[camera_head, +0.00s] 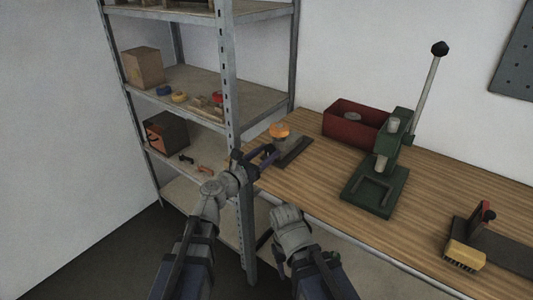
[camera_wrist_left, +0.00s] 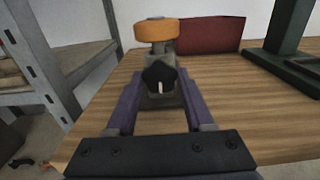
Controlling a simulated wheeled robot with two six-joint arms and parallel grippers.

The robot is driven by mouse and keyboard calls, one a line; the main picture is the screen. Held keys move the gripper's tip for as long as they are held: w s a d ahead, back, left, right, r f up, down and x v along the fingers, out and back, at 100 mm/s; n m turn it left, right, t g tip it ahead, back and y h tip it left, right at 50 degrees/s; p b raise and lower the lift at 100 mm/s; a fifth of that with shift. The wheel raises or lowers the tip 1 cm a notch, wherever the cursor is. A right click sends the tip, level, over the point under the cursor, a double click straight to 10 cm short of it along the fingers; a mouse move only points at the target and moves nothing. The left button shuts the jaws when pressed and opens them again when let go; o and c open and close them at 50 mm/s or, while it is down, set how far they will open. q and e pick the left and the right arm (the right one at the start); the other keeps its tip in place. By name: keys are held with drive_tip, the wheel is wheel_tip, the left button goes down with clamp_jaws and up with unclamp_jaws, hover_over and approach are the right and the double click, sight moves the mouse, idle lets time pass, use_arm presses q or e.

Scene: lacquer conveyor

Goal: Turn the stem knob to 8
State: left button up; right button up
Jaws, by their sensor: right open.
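A small fixture (camera_head: 279,142) with an orange round cap (camera_head: 279,130) stands on a dark base near the left end of the bench. In the left wrist view, the orange cap (camera_wrist_left: 157,30) sits above a black faceted knob (camera_wrist_left: 160,73) with a white pointer mark. The pointer points roughly downward; no numbers are legible. My left gripper (camera_head: 270,153) is at the fixture, with its open fingers (camera_wrist_left: 160,88) on either side of the black knob. Contact cannot be told. My right gripper (camera_head: 268,248) is open and empty, low in front of the bench.
A red bin (camera_head: 355,122) and a green lever press (camera_head: 375,190) stand right of the fixture. A yellow brush-like block (camera_head: 465,256) lies farther right. A metal shelf unit (camera_head: 228,75) stands close on the left.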

use_arm(q)
clamp_jaws()
idle(0.3)
